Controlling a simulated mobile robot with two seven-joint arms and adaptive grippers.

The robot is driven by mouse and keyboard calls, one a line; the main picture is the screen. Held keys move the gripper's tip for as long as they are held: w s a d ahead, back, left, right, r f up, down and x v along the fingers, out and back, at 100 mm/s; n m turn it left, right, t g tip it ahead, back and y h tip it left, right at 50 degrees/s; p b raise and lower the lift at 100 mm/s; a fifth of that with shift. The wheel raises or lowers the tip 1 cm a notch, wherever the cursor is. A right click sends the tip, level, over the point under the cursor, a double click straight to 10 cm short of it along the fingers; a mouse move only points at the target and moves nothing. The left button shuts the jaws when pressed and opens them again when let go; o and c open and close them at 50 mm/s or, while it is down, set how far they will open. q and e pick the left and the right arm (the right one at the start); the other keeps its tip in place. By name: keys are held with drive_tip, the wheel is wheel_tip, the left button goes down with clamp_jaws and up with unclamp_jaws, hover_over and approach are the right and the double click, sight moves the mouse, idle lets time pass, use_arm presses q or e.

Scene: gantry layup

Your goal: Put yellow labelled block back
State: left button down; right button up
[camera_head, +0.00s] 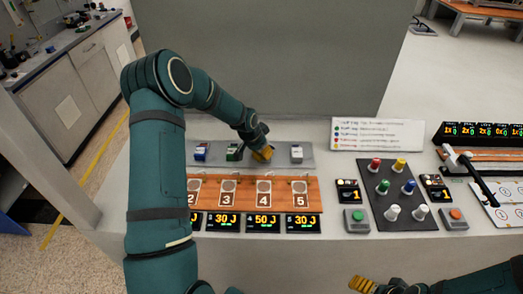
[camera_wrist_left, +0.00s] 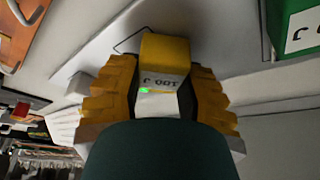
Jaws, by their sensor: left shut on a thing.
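The yellow labelled block (camera_wrist_left: 163,48) is between the fingers of my left gripper (camera_wrist_left: 160,88) in the left wrist view. Its pale label reads upside down, apparently "100 J". In the head view my left gripper (camera_head: 261,154) reaches down over the grey tray (camera_head: 272,163), between the green block (camera_head: 234,152) and the white block (camera_head: 296,153). The block itself is hard to separate from the yellow fingers there. I cannot tell whether it touches the tray. My right gripper (camera_head: 362,284) shows at the bottom edge, away from the blocks.
A blue block (camera_head: 201,151) stands on the tray's left part. In front is an orange board (camera_head: 248,194) with numbered pads and displays. A dark panel (camera_head: 392,195) with coloured knobs lies to the right, below a white legend sign (camera_head: 377,134). A grey wall rises behind.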

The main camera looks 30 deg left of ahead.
use_arm(q)
drive_tip(key=shift+f, duration=0.2)
drive_tip(key=c, duration=0.6)
unclamp_jaws()
drive_tip(key=shift+r, duration=0.15)
drive_tip(key=shift+r, duration=0.2)
drive_tip(key=v, duration=1.1)
drive_tip(key=shift+s+r, duration=0.15)
drive_tip(key=shift+r, duration=0.2)
